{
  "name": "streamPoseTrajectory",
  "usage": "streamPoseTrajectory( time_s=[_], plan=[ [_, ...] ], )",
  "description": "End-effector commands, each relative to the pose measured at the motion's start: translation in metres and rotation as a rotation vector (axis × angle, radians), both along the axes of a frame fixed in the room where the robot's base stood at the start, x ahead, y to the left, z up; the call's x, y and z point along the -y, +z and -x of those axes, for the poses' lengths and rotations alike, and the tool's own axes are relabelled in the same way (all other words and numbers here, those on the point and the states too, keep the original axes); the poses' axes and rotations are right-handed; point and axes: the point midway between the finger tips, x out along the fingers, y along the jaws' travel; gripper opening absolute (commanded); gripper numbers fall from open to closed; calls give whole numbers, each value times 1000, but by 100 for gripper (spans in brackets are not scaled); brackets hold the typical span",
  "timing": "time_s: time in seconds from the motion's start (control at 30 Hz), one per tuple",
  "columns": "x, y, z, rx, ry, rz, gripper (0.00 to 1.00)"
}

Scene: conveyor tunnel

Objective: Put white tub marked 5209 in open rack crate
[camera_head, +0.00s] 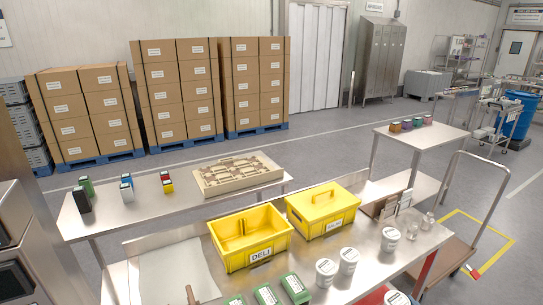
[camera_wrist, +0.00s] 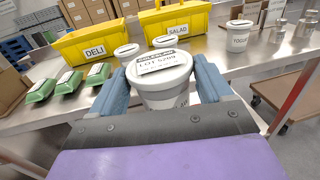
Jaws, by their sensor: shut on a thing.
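My gripper (camera_wrist: 160,92) is shut on a white tub (camera_wrist: 165,82), whose lid label reads LOT 5209. The tub is upright between the blue fingers, with the table beyond it. The yellow DELI crate (camera_head: 262,262) is open on the steel table, and its inside shows a divider. It also shows at upper left in the wrist view (camera_wrist: 93,52). The yellow SALAD crate (camera_head: 325,228) beside it has a lid with a handle on it. A white tub (camera_head: 397,298) is cut off at the bottom of the head view; I cannot tell whether it is the held one.
Two white tubs (camera_head: 326,271) (camera_head: 349,260) stand in front of the crates, and a yogurt tub (camera_head: 391,239) stands right. Green packs (camera_head: 265,295) lie front left; glass jars (camera_head: 427,221) stand at the right. A second table (camera_head: 120,216) behind holds a beige tray (camera_head: 237,187).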

Motion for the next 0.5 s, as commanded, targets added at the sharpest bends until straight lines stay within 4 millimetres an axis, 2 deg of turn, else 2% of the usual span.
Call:
streamPoseTrajectory(
  time_s=[0.27, 0.5],
  plan=[
    [-27, 11, -25, 2, 93, 0, 16],
    [-67, 27, -54, 3, 209, 3, 16]
  ],
)
